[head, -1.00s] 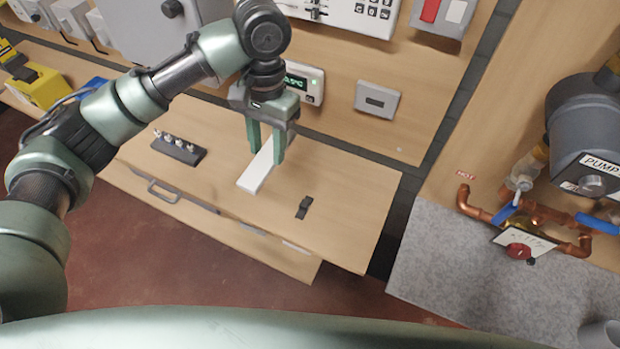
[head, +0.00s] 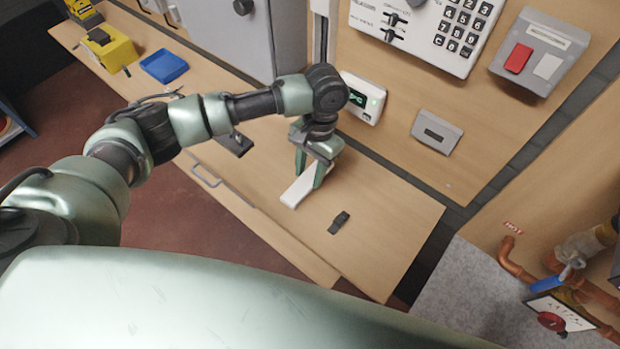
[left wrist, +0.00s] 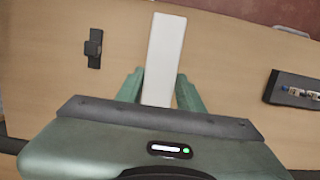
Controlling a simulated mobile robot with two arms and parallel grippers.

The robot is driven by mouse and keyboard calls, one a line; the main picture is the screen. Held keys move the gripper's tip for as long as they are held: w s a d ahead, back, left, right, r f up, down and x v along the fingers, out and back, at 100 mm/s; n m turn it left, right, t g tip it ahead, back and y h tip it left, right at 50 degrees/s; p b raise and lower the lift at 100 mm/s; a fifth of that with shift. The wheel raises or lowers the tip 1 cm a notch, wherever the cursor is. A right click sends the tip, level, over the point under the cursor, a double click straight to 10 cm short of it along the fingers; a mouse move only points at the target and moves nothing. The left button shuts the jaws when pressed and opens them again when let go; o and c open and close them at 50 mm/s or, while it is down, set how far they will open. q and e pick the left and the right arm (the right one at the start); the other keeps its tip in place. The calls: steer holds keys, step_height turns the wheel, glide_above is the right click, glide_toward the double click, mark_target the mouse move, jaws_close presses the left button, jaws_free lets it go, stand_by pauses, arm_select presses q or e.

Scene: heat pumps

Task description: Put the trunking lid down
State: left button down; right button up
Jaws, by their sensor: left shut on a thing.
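The trunking lid (head: 293,196) is a long white strip at the bench's front part in the head view. It also shows in the left wrist view (left wrist: 165,45), running away between the fingers. My left gripper (head: 311,178) is shut on the lid, with its green fingers (left wrist: 159,88) on either side of it. The lid looks low, at or just above the wooden bench (head: 390,230); I cannot tell whether it touches. Its back end is hidden by the gripper. My right gripper is not in view.
A small black clip (head: 339,222) lies right of the lid. A dark block (head: 236,144) lies to the left; it shows with terminals in the left wrist view (left wrist: 293,90). A blue tray (head: 164,66) and yellow box (head: 108,50) stand further left. The bench is bare right of the clip.

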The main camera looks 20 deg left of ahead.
mark_target(311, 177)
arm_select(q)
steer(key=shift+s+f, duration=0.1)
steer(key=shift+f, duration=0.2)
steer(key=x, duration=0.3)
steer(key=shift+w+d+f+p, duration=0.1)
steer(key=shift+w+f+p, duration=0.2)
steer(key=shift+p, duration=0.1)
steer(key=shift+f, duration=0.25)
steer(key=c, duration=0.9)
jaws_free()
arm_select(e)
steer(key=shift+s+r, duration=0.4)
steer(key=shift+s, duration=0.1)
